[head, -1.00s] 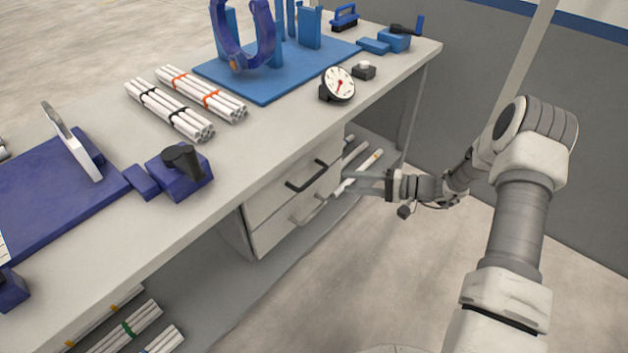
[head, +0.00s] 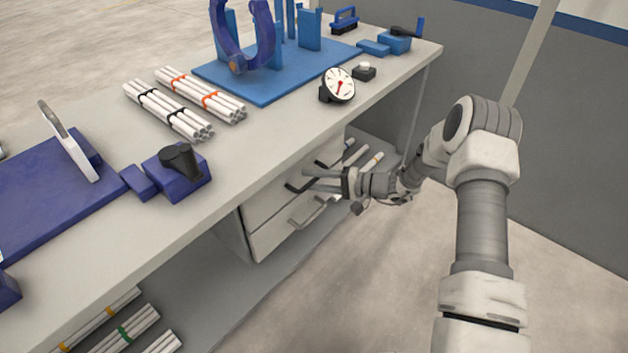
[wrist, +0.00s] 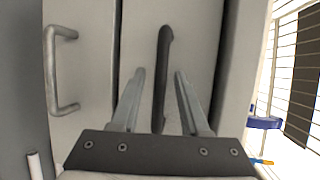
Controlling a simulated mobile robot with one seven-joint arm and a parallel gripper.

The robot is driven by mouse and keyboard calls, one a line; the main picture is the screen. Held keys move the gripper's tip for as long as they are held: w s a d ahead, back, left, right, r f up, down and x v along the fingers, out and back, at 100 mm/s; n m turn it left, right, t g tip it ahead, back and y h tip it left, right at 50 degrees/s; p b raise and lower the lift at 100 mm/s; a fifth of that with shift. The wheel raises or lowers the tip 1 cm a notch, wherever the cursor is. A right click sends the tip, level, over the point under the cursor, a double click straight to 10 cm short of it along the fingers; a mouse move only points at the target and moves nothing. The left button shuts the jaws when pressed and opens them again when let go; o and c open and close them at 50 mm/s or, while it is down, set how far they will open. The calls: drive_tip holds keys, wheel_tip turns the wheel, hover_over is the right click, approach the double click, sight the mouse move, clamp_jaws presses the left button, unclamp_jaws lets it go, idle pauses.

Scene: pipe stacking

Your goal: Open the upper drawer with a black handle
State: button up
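The upper drawer (head: 262,200) sits under the workbench and looks closed. Its black handle (wrist: 162,75) runs between the two fingers of my gripper (wrist: 160,85) in the wrist view. In the head view the black handle (head: 292,187) is partly hidden behind my gripper (head: 308,181), which is right at the drawer front. The fingers are open, one on each side of the handle, with gaps showing. I cannot tell whether the fingertips touch the drawer front.
The lower drawer (head: 270,237) has a grey metal handle (head: 308,211), also seen at left in the wrist view. The workbench top (head: 265,135) overhangs the drawers. Loose pipes (head: 372,160) lie on the shelf right of the drawers. Open floor (head: 350,290) lies in front.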

clamp_jaws()
idle(1.2)
